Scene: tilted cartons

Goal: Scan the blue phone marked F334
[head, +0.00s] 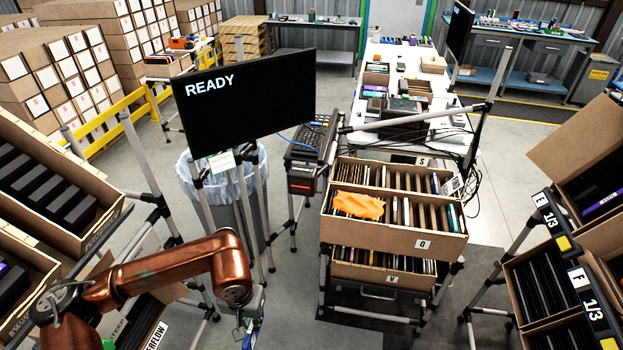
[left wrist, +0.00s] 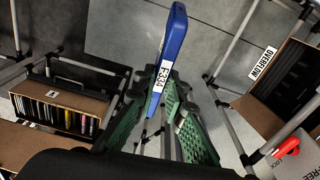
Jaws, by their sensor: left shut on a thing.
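The blue phone (left wrist: 174,45) stands on edge between the green fingers of my left gripper (left wrist: 163,98) in the left wrist view. A white label on it reads F334, turned sideways. My left gripper is shut on the phone. In the head view my copper left arm comes in from the lower left, and its gripper (head: 248,322) hangs at the bottom with part of the blue phone (head: 253,336) showing. A black monitor (head: 245,103) reads READY. A dark device with a red front (head: 302,184) sits on a stand right of the monitor. My right gripper is not in view.
A rack with cartons marked Q (head: 422,244) and V (head: 392,279) stands right of centre; an orange piece (head: 359,205) lies on top. Tilted cartons (head: 60,195) line the left, and more (head: 545,285) the right. A lined bin (head: 225,185) stands behind the monitor poles.

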